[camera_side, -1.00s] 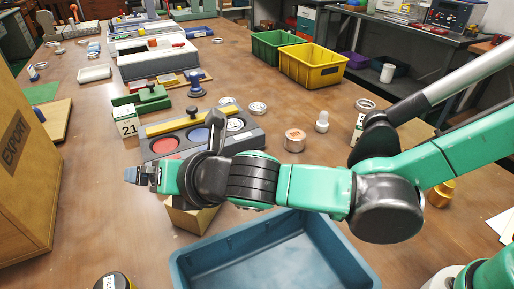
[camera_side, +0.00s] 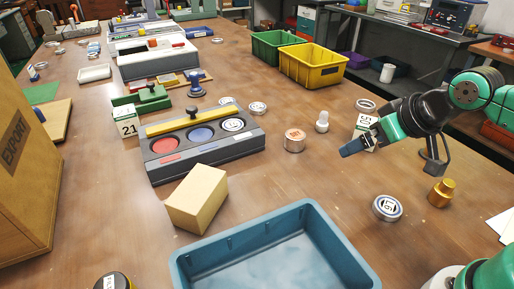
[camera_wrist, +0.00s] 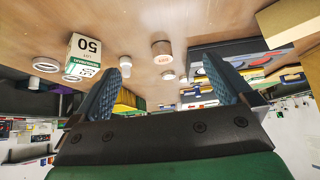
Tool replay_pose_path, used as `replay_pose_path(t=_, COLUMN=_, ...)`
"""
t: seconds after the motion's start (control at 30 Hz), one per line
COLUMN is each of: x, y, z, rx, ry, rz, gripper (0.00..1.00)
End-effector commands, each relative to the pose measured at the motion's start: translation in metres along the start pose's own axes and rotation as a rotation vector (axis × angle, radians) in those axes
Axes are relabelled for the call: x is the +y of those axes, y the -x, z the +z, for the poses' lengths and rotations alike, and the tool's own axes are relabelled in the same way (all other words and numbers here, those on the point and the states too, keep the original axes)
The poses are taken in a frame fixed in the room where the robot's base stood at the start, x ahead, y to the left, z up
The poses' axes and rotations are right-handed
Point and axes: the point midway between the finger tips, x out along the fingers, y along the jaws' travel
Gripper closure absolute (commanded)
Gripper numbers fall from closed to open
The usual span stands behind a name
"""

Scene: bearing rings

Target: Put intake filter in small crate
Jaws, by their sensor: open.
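My gripper (camera_side: 350,148) is open and empty above the right side of the table, beside a white-and-green carton marked 50 (camera_side: 365,122). In the wrist view my gripper (camera_wrist: 166,64) shows two spread blue fingers with nothing between them. No part is clearly readable as the intake filter. Candidates are a short labelled cylinder (camera_side: 294,141), also in the wrist view (camera_wrist: 162,52), and a black-yellow round part (camera_side: 114,281) cut by the bottom edge. A blue open bin (camera_side: 187,265) stands in front, looking empty; green (camera_side: 262,50) and yellow (camera_side: 302,72) crates stand at the back. Which is the small crate is unclear.
A grey tray (camera_side: 170,176) with coloured round wells sits left of centre, with a tan block (camera_side: 197,199) before it. A labelled ring (camera_side: 387,208) and a brass part (camera_side: 441,193) lie at right. A wooden EXPORT box (camera_side: 28,160) stands at left.

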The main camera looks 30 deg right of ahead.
Motion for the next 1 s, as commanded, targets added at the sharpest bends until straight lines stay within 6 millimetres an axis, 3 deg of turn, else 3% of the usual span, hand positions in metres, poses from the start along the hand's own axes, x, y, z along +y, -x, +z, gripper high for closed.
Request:
replay_pose_path(t=0.23, x=-0.008, y=0.0, z=-0.007, rx=-0.006, ry=0.033, rz=-0.019, gripper=0.0)
replay_pose_path(t=0.37, x=-0.038, y=-0.002, z=-0.028, rx=-0.028, ry=0.136, rz=-0.084, gripper=0.0)
replay_pose_path(t=0.5, x=-0.096, y=-0.01, z=-0.054, rx=-0.066, ry=0.314, rz=-0.19, gripper=0.0)
replay_pose_path(t=0.67, x=-0.177, y=-0.024, z=-0.065, rx=-0.107, ry=0.527, rz=-0.311, gripper=0.0)
replay_pose_path(t=0.83, x=-0.272, y=-0.04, z=-0.047, rx=-0.148, ry=0.756, rz=-0.435, gripper=0.0)
replay_pose_path(t=1.0, x=-0.351, y=-0.051, z=-0.005, rx=-0.178, ry=0.956, rz=-0.536, gripper=0.0)
